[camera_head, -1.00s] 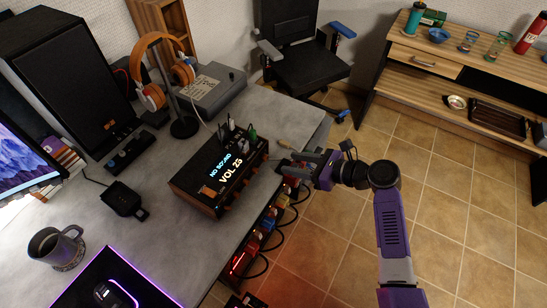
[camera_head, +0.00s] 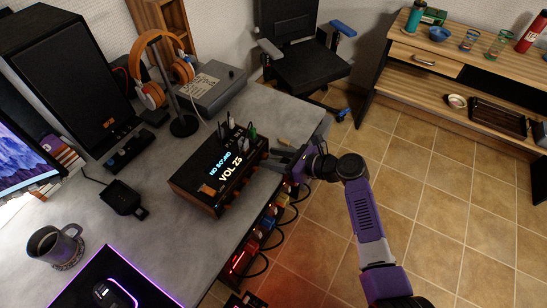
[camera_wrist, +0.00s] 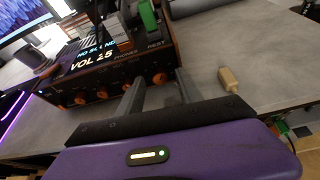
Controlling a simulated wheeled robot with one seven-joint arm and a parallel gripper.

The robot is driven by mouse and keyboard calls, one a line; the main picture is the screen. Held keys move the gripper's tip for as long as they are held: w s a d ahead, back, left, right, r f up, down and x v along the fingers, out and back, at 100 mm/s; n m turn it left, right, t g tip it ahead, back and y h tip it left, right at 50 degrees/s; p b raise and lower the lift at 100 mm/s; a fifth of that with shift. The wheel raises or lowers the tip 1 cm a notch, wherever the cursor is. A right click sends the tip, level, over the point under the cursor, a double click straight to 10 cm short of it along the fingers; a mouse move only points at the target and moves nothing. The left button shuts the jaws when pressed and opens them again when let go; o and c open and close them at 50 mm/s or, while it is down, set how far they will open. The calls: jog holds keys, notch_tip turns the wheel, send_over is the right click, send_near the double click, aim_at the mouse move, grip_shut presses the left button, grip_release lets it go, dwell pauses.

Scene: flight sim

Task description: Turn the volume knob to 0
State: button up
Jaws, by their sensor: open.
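A dark wooden audio box (camera_head: 195,183) stands on the grey desk; its lit top display (camera_head: 228,168) reads "NO SOUND" and "VOL 25". In the wrist view the box (camera_wrist: 105,75) shows a row of orange knobs along its front. I cannot read which one is volume. My gripper (camera_head: 277,157) is open at the box's right end, just off the desk-edge side; in the wrist view its fingers (camera_wrist: 158,86) are spread. The rightmost knob (camera_wrist: 160,79) appears between the fingertips in that view. I cannot tell whether they touch it.
Plugs and cables (camera_head: 238,135) rise from the box's back. Headphones on a stand (camera_head: 183,122) and a grey device (camera_head: 212,90) stand behind.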

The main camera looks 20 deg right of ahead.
grip_shut()
jog(key=shift+a, duration=0.1)
